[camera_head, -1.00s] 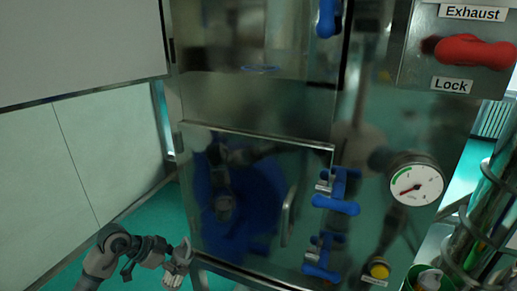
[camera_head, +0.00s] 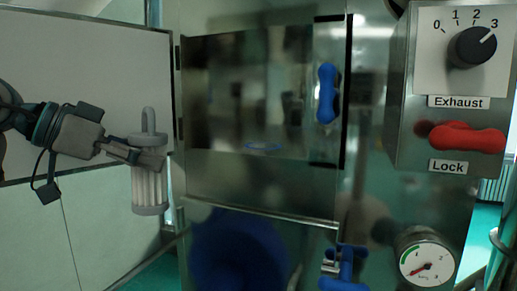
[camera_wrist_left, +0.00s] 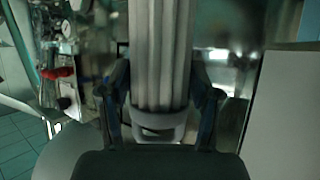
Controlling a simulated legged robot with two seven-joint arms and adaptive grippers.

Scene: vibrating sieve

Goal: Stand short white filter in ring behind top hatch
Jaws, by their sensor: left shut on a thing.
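My left gripper (camera_head: 150,158) is shut on the white pleated filter (camera_head: 149,192), near its loop-handled top end. The filter hangs upright, left of the steel cabinet's upper section. In the left wrist view, the filter (camera_wrist_left: 160,55) lies between both fingers of the gripper (camera_wrist_left: 160,112). The upper section has a dark, blurred area with a thin blue ring (camera_head: 263,147) near its lower edge. The large grey panel (camera_head: 90,75) at left looks like the top hatch swung open, but I cannot be sure. My right gripper is not in view.
A blue latch (camera_head: 327,93) stands on the right side of the upper section. A control box with a black knob (camera_head: 472,47) and red handle (camera_head: 465,137) is further right, above a round gauge (camera_head: 427,256). The closed lower hatch (camera_head: 260,245) is below.

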